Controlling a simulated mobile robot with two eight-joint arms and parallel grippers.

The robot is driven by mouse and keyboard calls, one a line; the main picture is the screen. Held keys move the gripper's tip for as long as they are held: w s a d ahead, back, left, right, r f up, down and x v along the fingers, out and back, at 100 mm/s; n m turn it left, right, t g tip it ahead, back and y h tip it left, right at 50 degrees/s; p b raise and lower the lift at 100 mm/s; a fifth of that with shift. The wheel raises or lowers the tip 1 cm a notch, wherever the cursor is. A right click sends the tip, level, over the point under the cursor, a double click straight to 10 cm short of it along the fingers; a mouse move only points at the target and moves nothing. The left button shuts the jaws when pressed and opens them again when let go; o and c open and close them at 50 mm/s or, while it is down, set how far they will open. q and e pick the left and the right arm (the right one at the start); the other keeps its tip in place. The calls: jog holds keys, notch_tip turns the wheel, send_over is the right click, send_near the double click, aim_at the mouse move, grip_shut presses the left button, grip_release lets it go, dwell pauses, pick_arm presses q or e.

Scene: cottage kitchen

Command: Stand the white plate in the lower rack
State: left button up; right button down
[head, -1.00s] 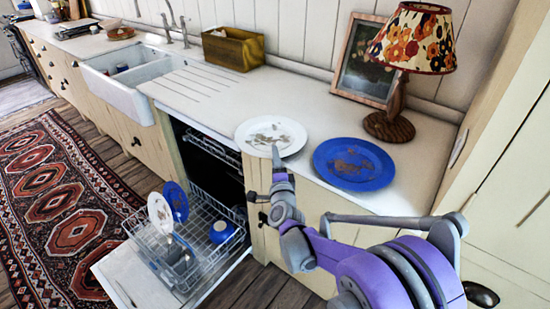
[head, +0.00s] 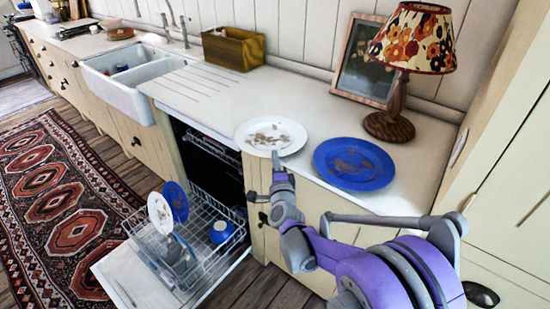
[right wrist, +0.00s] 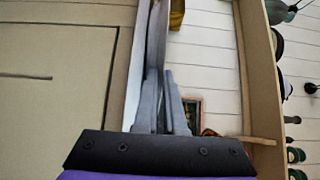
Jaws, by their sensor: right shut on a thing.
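A white plate (head: 258,147) with brown food scraps lies on the counter near its front edge. My right gripper (head: 276,160) is at the plate's front rim, shut on it; the fingertips are small here. In the right wrist view its fingers (right wrist: 160,75) are close together, and the plate cannot be clearly made out. The lower rack (head: 200,278) is pulled out of the open dishwasher. Another soiled white plate (head: 160,212) and a blue plate (head: 176,200) stand in it, with a blue cup or bowl (head: 221,232) to their right. My left gripper is out of view.
A soiled blue plate (head: 352,165) lies right of the white one on the counter. A lamp (head: 396,95) and a picture frame (head: 365,70) stand behind it. The dishwasher door (head: 125,275) is down. Counter (head: 205,95) toward the sink (head: 125,90) is clear.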

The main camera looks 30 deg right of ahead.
jog(key=shift+r, duration=0.15)
dwell(0.8)
notch_tip(320, 180, up, 2)
jog(key=shift+r+p, duration=0.15)
jog(key=shift+p, duration=0.7)
jog(key=s+a+r+p, duration=0.2)
jog(key=s, duration=0.4)
jog(key=s+a+r+p, duration=0.2)
jog(key=s+a+r, duration=0.1)
jog(key=s, duration=0.4)
jog(key=shift+a, duration=0.25)
